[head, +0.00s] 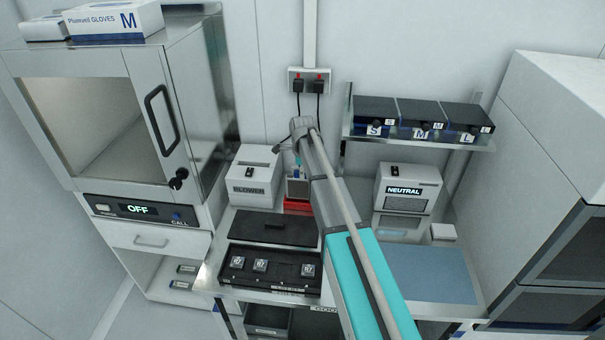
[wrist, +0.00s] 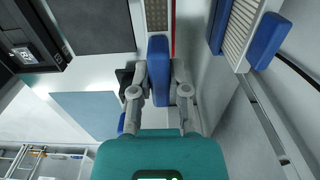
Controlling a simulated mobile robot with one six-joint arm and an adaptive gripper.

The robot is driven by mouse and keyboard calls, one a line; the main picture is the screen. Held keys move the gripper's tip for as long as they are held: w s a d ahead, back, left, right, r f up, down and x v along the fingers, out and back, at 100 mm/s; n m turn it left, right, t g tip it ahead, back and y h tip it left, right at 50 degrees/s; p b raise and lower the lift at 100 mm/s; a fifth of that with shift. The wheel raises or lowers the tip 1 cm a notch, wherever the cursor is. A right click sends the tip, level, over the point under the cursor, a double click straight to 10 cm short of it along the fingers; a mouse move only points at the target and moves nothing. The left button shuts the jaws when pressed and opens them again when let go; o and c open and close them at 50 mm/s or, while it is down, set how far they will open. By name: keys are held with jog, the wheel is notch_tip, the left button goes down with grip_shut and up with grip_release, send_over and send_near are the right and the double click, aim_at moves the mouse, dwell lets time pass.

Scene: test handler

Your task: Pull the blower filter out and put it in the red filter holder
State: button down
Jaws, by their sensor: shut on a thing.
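The blower filter is a pleated beige panel (wrist: 157,14) with a blue grip bar (wrist: 158,75), seen in the wrist view. My gripper (wrist: 159,82) has its two fingers closed on the blue bar from both sides. In the head view the filter (head: 297,187) stands at the red filter holder (head: 297,206), just right of the grey blower box (head: 252,182). A thin red edge (wrist: 173,32) runs beside the filter in the wrist view. I cannot tell how deep the filter sits in the holder. My arm hides the gripper's fingers in the head view.
A black tray (head: 235,276) lies in front, with a dark lid panel (head: 270,229) behind it. The neutral unit (head: 407,191) and a bare blue mat (head: 434,274) are to the right.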

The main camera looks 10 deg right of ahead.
jog(key=b, duration=0.5)
send_over(302, 198)
jog(key=w, duration=0.1)
jog(key=shift+d+f, duration=0.2)
jog(key=shift+f, duration=2.15)
jog(key=c, duration=0.5)
grip_release()
jog(key=shift+c, duration=0.2)
jog(key=shift+r+p, duration=0.2)
jog(key=shift+p, duration=0.2)
notch_tip(302, 198, up, 10)
jog(key=p, duration=1)
dwell(0.6)
jog(key=s+f+n+b, duration=0.2)
jog(key=s+n, duration=0.8)
jog(key=s, duration=0.4)
jog(key=s+f+n+b, duration=0.3)
jog(key=s+n, duration=0.8)
jog(key=s, duration=0.4)
jog(key=shift+d+f+n, duration=0.15)
jog(key=shift+d+n, duration=0.05)
jog(key=shift+n, duration=0.1)
